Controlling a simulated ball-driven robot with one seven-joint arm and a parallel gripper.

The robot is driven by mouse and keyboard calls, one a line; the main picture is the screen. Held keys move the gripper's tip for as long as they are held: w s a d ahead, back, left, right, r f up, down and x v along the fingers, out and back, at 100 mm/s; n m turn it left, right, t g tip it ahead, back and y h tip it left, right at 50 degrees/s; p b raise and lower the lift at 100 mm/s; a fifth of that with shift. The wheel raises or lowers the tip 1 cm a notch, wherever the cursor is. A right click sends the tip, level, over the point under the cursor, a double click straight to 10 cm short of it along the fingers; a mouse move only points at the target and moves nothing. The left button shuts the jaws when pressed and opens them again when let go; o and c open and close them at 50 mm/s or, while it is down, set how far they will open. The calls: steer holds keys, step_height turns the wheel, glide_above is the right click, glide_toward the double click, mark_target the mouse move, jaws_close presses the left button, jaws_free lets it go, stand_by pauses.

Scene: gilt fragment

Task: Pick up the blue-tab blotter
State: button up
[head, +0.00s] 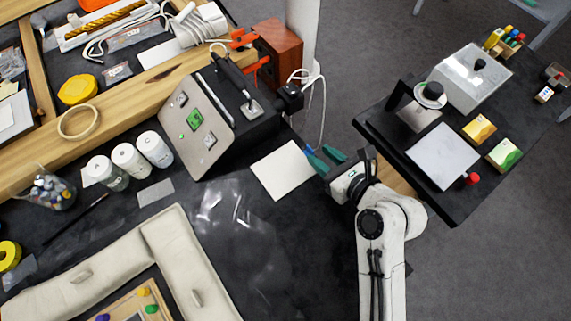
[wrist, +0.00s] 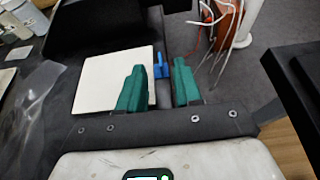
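The blotter is a flat white square (head: 283,170) lying on the dark bench top near its right edge. It also shows in the wrist view (wrist: 105,82), where its blue tab (wrist: 160,67) stands at its right side. My gripper (head: 326,157) is at the blotter's right edge in the head view. In the wrist view its two teal fingers (wrist: 159,68) are apart, with the blue tab seen in the gap between them, beyond or level with the tips. I cannot tell whether a finger touches the tab. The left finger covers part of the blotter's right edge.
A separate black table (head: 437,200) stands to the right.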

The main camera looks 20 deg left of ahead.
mark_target(312, 150)
steer(key=shift+x, duration=1.9)
steer(key=shift+c, duration=0.4)
jaws_close()
